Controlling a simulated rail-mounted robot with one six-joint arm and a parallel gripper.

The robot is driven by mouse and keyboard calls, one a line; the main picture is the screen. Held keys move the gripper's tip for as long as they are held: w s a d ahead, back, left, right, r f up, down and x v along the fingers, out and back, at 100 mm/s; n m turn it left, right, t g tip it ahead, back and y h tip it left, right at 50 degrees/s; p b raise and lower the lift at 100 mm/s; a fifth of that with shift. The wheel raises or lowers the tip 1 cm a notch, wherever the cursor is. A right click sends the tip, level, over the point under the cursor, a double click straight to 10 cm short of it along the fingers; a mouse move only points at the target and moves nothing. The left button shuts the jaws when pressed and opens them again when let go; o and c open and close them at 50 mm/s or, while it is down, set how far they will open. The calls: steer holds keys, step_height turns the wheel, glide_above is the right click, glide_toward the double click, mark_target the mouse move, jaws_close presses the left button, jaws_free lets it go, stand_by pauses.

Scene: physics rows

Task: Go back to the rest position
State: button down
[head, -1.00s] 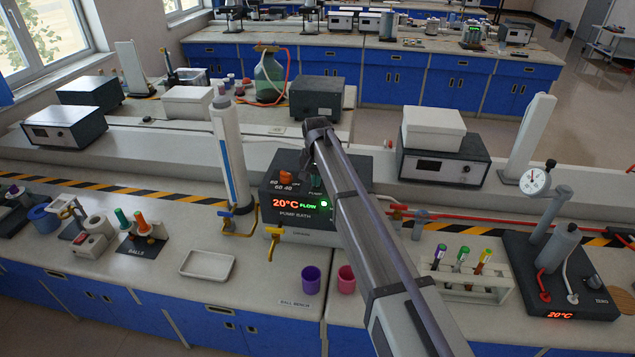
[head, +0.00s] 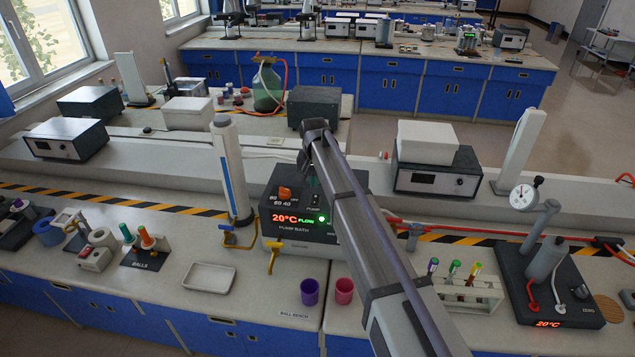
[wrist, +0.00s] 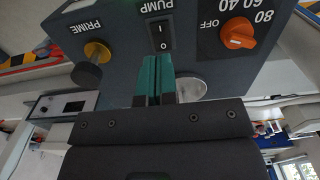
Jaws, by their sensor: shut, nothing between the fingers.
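My gripper (wrist: 155,80) shows in the wrist view as two teal fingers pressed together, with nothing between them. The fingers point at the pump bath (wrist: 198,70), just below its black PUMP rocker switch (wrist: 160,37). I cannot tell whether they touch the panel. An orange dial (wrist: 238,33) is to the right of the switch and a yellow PRIME knob (wrist: 96,52) to the left. In the head view the pump bath (head: 292,228) reads 20°C FLOW with a green light. There my arm hides part of the box, and the fingertips are mostly hidden behind my wrist.
A tall white column (head: 232,170) stands left of the pump bath. A purple cup (head: 309,291) and a pink cup (head: 344,290) stand near the bench's front edge. A tube rack (head: 468,294) and a gauge stand (head: 545,260) are at right. A white tray (head: 209,278) lies left.

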steer(key=s+d+f+b, duration=0.3)
steer(key=s+d, duration=0.4)
steer(key=s, duration=0.4)
steer(key=s+d+f+b, duration=0.3)
steer(key=s+d, duration=0.5)
steer(key=s, duration=0.4)
steer(key=s+d+f+n+b, duration=0.1)
steer(key=s+d+f+b, duration=0.3)
steer(key=s+d, duration=0.4)
steer(key=s, duration=0.3)
steer(key=shift+s, duration=0.35)
steer(key=shift+d, duration=0.1)
steer(key=c, duration=1.8)
jaws_free()
steer(key=shift+c, duration=0.2)
